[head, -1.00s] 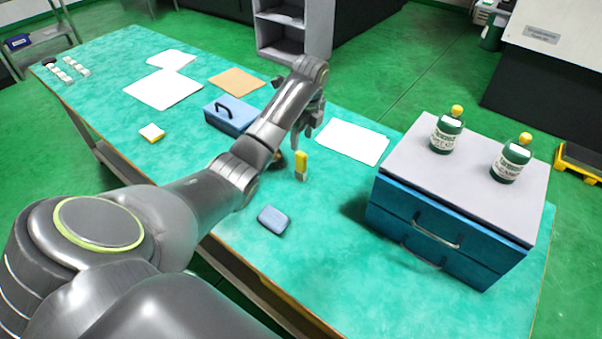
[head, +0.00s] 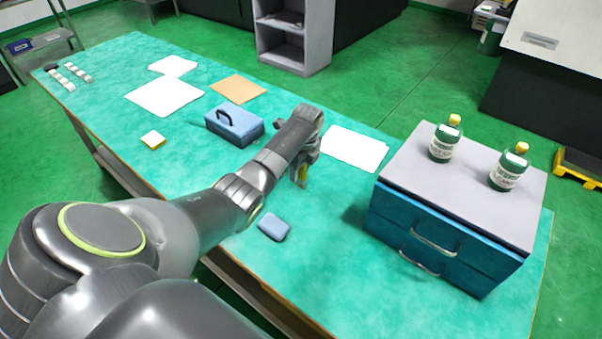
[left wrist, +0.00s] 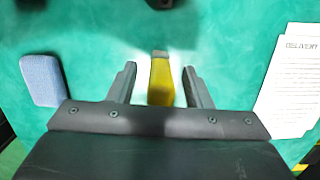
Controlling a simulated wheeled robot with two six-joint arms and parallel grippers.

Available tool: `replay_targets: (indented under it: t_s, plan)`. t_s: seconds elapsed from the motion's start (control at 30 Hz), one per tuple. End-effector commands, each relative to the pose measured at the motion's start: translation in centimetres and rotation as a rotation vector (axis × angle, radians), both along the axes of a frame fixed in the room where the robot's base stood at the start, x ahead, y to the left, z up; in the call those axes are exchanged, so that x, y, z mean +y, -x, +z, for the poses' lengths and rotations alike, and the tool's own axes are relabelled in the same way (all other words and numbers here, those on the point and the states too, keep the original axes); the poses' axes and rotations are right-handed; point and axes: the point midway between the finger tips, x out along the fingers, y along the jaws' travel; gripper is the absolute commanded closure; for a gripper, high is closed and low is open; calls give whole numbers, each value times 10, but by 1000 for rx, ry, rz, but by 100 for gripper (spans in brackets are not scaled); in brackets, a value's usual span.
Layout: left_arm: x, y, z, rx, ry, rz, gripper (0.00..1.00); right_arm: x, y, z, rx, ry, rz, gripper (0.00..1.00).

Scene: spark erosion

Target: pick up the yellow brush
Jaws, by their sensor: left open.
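The yellow brush (left wrist: 161,80) lies on the green table between the two open fingers of my left gripper (left wrist: 158,85) in the left wrist view. A grey end shows at its top. Gaps show between it and both fingers. In the head view, the brush (head: 303,173) is mostly hidden by my left gripper (head: 300,172), which is low over the table. I cannot tell the exact height of the fingers above the table. My right gripper is not in view.
A blue-grey block (head: 273,227) lies nearer the front edge. White paper (head: 353,148) lies just beyond the gripper. A blue drawer unit (head: 440,240) with two green bottles on top stands at the right. A blue box with a handle (head: 245,131) stands behind the arm.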

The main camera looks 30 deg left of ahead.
Motion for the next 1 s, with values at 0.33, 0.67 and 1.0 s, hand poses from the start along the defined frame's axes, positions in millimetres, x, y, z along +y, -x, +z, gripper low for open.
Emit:
replay_targets:
  t_s: [0.33,0.67,1.0]
  plan:
    - [0,0,0,0,0,0,86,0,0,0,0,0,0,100]
    - [0,0,1,0,0,0,100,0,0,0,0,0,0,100]
    - [1,-1,48,-6,-2,-1,100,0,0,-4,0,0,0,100]
